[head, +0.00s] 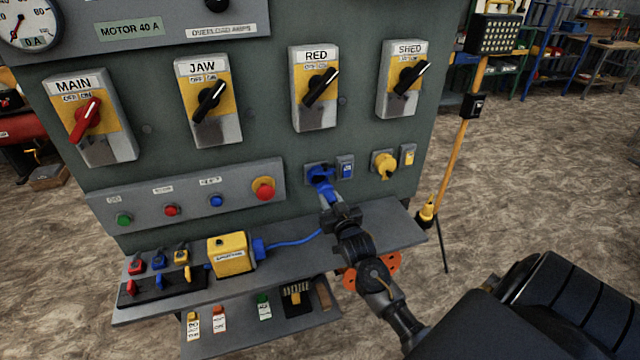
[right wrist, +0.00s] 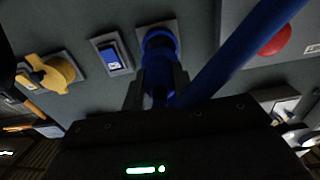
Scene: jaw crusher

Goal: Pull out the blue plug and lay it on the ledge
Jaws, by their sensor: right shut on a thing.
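The blue plug (head: 323,181) sits at the blue socket (head: 315,170) on the grey-green panel, above the ledge (head: 398,228). In the right wrist view the plug (right wrist: 158,72) points into the panel and appears seated in the socket. My right gripper (head: 327,193) is shut on the plug, with one finger on each side of it in the right wrist view (right wrist: 157,90). Its hand hides part of the plug in the head view. A blue cable (head: 295,242) runs from a yellow box (head: 231,254) towards the plug. My left gripper is out of view.
A yellow plug (head: 384,166) is right of the blue socket, and a red button (head: 264,190) is to its left. Padlocks (head: 158,279) stand on the ledge's left part. The ledge's right end looks clear. A lower shelf (head: 262,332) holds tags.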

